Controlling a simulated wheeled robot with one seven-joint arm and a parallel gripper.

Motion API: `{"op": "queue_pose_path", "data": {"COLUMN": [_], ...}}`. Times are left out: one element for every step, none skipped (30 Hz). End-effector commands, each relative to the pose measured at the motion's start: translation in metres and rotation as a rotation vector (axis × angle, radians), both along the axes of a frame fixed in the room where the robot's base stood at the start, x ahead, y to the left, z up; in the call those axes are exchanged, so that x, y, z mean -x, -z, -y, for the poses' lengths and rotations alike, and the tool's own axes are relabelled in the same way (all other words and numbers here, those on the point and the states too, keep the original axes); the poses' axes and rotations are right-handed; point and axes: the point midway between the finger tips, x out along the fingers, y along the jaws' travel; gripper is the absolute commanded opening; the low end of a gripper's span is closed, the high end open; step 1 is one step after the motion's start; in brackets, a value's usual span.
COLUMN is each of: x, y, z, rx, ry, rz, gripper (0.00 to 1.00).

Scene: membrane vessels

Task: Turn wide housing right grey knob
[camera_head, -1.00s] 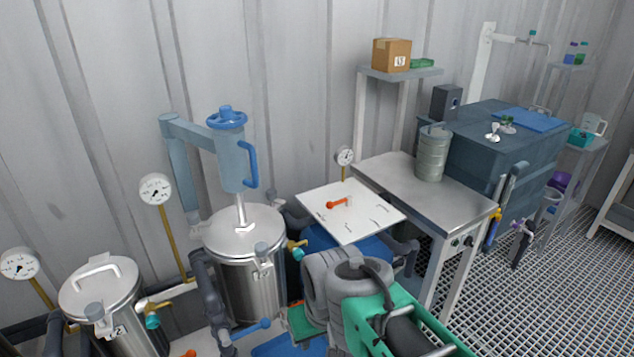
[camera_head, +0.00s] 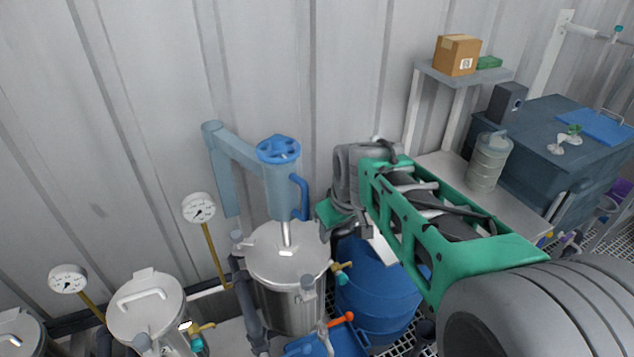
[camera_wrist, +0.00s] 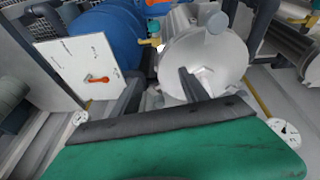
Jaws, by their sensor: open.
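The wide steel housing (camera_head: 287,257) stands below a blue handwheel column, with a round pale lid. Its right grey knob (camera_head: 307,283) is at the front right of the rim. Another grey knob (camera_head: 237,237) is at its left edge. My gripper (camera_head: 338,226) is open and empty, above and right of the housing, apart from the knobs. In the wrist view, the lid (camera_wrist: 190,55) lies beyond my open fingers (camera_wrist: 208,76). A grey knob (camera_wrist: 216,22) shows at the lid's far rim there; the view is turned around.
The blue handwheel (camera_head: 278,150) and its column rise close left of my gripper. A blue barrel (camera_head: 375,295) stands right of the housing. A smaller steel vessel (camera_head: 148,300) and pressure gauges (camera_head: 199,208) are left. A white panel with an orange handle (camera_wrist: 97,79) shows in the wrist view.

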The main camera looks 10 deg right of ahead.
Motion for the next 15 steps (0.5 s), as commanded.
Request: {"op": "queue_pose_path", "data": {"x": [-0.015, -0.024, -0.035, -0.043, -0.050, -0.059, -0.066, -0.072, -0.081, -0.088, -0.096, -0.106, -0.114, -0.121, -0.130], "y": [-0.022, -0.027, -0.032, -0.033, -0.031, -0.027, -0.026, -0.025, -0.025, -0.024, -0.023, -0.021, -0.020, -0.019, -0.016], "z": [0.003, 0.005, 0.007, 0.007, 0.008, 0.007, 0.007, 0.007, 0.006, 0.006, 0.005, 0.004, 0.003, 0.002, 0.000], "rx": [0.008, 0.015, 0.025, 0.034, 0.045, 0.059, 0.071, 0.082, 0.097, 0.108, 0.118, 0.132, 0.141, 0.149, 0.157], "ry": [-0.027, -0.047, -0.078, -0.105, -0.137, -0.184, -0.221, -0.260, -0.317, -0.364, -0.413, -0.483, -0.538, -0.594, -0.665], "rz": [0.003, 0.008, 0.010, 0.007, -0.002, -0.018, -0.032, -0.048, -0.070, -0.088, -0.107, -0.134, -0.153, -0.174, -0.200], "gripper": [0.52, 0.52, 0.52, 0.52, 0.52, 0.52, 0.52, 0.52, 0.52, 0.52, 0.52, 0.52, 0.52, 0.52, 0.52]}}
